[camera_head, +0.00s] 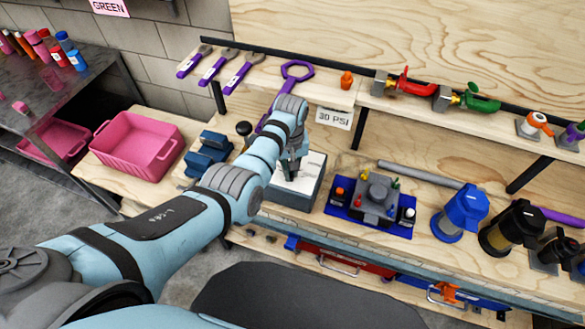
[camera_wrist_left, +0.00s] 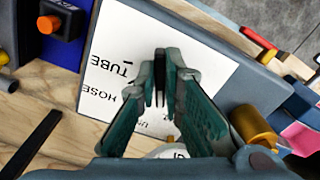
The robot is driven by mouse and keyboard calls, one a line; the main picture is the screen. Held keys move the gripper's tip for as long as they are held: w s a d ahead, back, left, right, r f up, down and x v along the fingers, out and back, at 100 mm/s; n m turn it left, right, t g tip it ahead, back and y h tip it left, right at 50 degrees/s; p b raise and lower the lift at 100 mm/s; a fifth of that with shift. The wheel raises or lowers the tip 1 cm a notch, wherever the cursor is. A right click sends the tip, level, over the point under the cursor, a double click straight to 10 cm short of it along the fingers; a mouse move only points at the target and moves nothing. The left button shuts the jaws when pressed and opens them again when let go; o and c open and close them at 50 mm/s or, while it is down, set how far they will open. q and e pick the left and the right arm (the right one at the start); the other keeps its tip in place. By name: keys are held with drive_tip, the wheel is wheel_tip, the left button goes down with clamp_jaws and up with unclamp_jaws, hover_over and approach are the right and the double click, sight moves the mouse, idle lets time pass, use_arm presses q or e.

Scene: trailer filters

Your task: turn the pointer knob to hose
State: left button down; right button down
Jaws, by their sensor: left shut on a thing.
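The white label plate (camera_head: 311,172) is on top of a grey box (camera_head: 296,198) on the workbench. In the left wrist view the plate (camera_wrist_left: 205,45) carries the words TUBE and HOSE and a third, partly covered label. My left gripper (camera_head: 291,168) reaches down over the plate. Its fingers (camera_wrist_left: 164,85) are nearly closed, with a thin dark piece between them, which seems to be the pointer knob (camera_wrist_left: 162,92). Most of the knob is hidden by the fingers, so I cannot tell which label it points at. My right gripper is in neither view.
A blue tray (camera_head: 341,212) with a grey block and small coloured parts lies right of the box. Blue and black filter housings (camera_head: 461,212) stand farther right. A dark blue vise-like object (camera_head: 208,153) and a pink bin (camera_head: 137,146) are to the left. A shelf (camera_head: 330,90) runs behind.

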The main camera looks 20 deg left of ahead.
use_arm(q)
drive_tip(key=m, duration=0.6)
drive_tip(key=shift+a, duration=0.25)
drive_tip(key=m, duration=0.6)
drive_tip(key=shift+w+a+m, duration=0.15)
drive_tip(key=shift+a+m, duration=0.05)
drive_tip(key=shift+m, duration=0.2)
drive_tip(key=shift+r, duration=0.1)
drive_tip(key=c, duration=1.7)
unclamp_jaws()
wheel_tip(320, 180, up, 12)
